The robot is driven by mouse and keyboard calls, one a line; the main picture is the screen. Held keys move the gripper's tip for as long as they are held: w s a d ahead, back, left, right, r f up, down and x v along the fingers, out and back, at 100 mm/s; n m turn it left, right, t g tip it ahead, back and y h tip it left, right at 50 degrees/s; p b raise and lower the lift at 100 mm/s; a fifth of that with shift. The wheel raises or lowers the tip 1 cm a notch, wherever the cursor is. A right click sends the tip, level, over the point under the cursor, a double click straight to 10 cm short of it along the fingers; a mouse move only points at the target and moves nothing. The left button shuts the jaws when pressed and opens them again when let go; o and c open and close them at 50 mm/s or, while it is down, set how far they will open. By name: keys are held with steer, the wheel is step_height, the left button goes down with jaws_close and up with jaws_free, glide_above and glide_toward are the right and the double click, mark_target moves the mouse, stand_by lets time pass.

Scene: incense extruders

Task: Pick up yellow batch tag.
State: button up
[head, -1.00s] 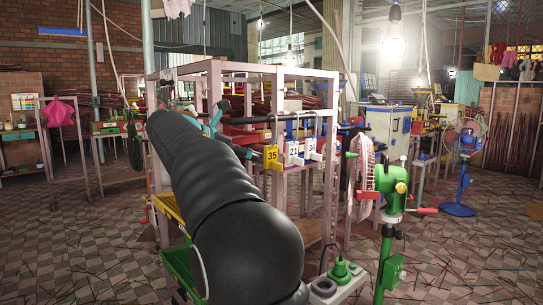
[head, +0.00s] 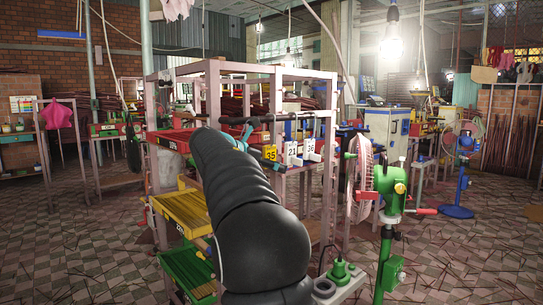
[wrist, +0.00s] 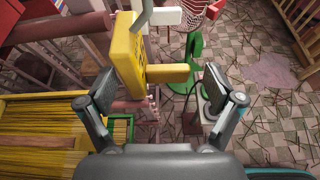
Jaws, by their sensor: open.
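The yellow batch tag (head: 270,152), marked 35, hangs from a rail on the pink frame in the head view, left of two white tags (head: 292,152). In the wrist view the yellow tag (wrist: 126,48) is large, near the top, hanging on a grey hook (wrist: 141,16). Its yellow tab (wrist: 168,73) sticks out to the right, between and just beyond the fingertips in the picture. My gripper (wrist: 158,90) is open with nothing held. I cannot tell whether a finger touches the tag. In the head view my arm hides most of the gripper.
The pink frame (head: 240,73) carries the rail. A yellow tray (head: 187,210) and a green tray (head: 188,273) stand left of my arm. A green machine (head: 389,188) and a pink fan (head: 359,172) stand to the right. Incense sticks litter the tiled floor.

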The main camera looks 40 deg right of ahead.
steer(key=c, duration=1.1)
steer(key=shift+c, duration=0.2)
steer(key=shift+r, duration=0.1)
